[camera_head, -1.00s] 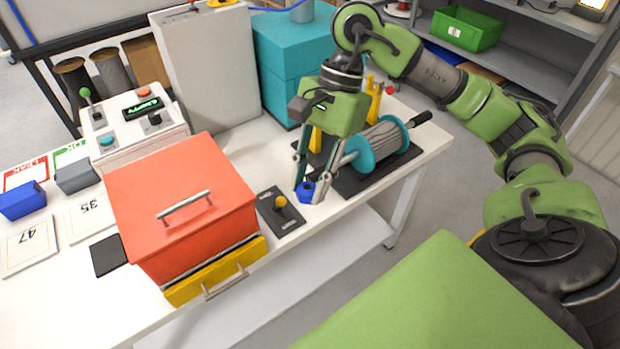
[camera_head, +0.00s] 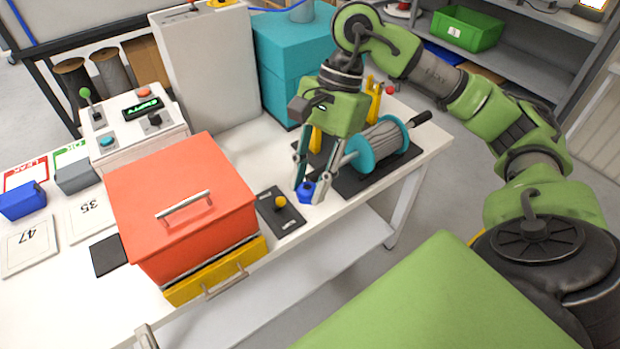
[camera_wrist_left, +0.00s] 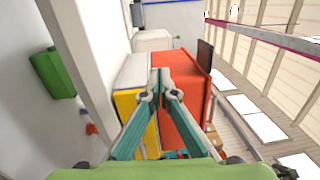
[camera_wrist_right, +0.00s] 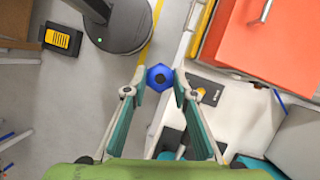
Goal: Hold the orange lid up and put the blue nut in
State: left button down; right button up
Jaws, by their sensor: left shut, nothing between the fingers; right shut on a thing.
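The orange lid (camera_head: 174,190) lies closed on the box, with a silver bar handle (camera_head: 184,206) on top. The orange box also shows in the left wrist view (camera_wrist_left: 189,105). The blue nut (camera_head: 306,191) is between the fingertips of my right gripper (camera_head: 309,188), which is shut on it; it also shows in the right wrist view (camera_wrist_right: 159,77). My left gripper (camera_wrist_left: 162,96) is shut and empty. In the head view only a fingertip of it (camera_head: 147,337) shows, at the bottom edge, in front of the box and apart from the lid.
A yellow drawer (camera_head: 215,278) with a handle is under the lid. A black plate with a yellow knob (camera_head: 280,202) lies between box and nut. A teal cable reel (camera_head: 376,146) stands on a dark mat to the right. A control panel (camera_head: 133,118) stands behind the box.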

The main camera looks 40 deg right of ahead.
aim_at(109, 262)
pick_arm(q)
notch_tip(109, 262, up, 5)
jog(key=d+t, duration=0.1)
jog(key=t, duration=0.1)
jog(key=x, duration=1.1)
jog(key=shift+h, duration=0.3)
jog(key=r, duration=0.7)
jog(key=shift+w+d+r, duration=0.15)
jog(key=shift+w+d, duration=0.15)
jog(key=shift+w, duration=0.05)
jog(key=w+r, duration=1.1)
jog(key=r, duration=0.3)
jog(key=shift+w+r, duration=0.15)
jog(key=shift+w, duration=0.15)
